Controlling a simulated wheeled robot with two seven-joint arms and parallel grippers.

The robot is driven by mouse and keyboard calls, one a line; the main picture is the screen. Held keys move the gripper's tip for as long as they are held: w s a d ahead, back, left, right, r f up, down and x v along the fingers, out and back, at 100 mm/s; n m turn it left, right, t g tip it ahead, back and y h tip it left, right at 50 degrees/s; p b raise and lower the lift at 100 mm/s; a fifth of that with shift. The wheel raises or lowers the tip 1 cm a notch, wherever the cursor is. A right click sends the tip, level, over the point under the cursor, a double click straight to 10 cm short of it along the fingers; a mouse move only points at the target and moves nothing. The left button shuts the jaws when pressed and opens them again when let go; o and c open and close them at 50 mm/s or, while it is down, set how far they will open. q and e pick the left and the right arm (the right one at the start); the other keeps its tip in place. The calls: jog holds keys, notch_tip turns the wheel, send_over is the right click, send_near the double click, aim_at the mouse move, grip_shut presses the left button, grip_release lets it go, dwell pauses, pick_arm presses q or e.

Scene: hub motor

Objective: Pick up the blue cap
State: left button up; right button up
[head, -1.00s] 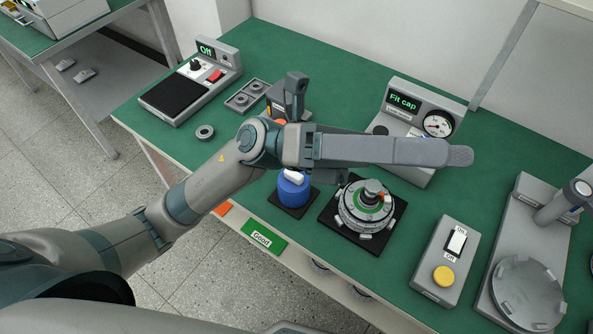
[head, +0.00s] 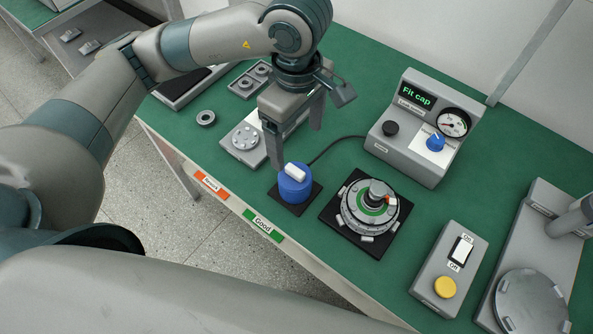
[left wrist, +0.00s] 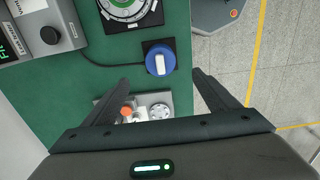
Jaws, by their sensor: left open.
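The blue cap (head: 294,185) is a short blue cylinder with a white bar handle on top. It sits on a small black pad near the table's front edge. My right gripper is not in view.
A round hub motor (head: 370,208) on a black mat stands right of the cap. Behind it is a gauge box (head: 415,130) reading "Fit cap". A grey fixture (head: 246,143) stands left of the gripper. A switch box (head: 449,270) is at the right.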

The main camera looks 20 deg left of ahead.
aim_at(297, 171)
pick_arm(q)
jog(key=shift+f, duration=0.2)
notch_tip(297, 171, down, 10)
jog(key=shift+s+f+p, duration=0.1)
jog(key=shift+f+p, duration=0.05)
jog(key=shift+p, duration=0.9)
jog(key=shift+f, duration=0.8)
jog(key=shift+f, duration=0.15)
jog(key=f, duration=0.1)
jog(key=f+p, duration=0.2)
jog(key=f, duration=0.1)
jog(key=shift+a, duration=0.3)
jog(key=shift+f, duration=0.45)
jog(key=shift+w, duration=0.2)
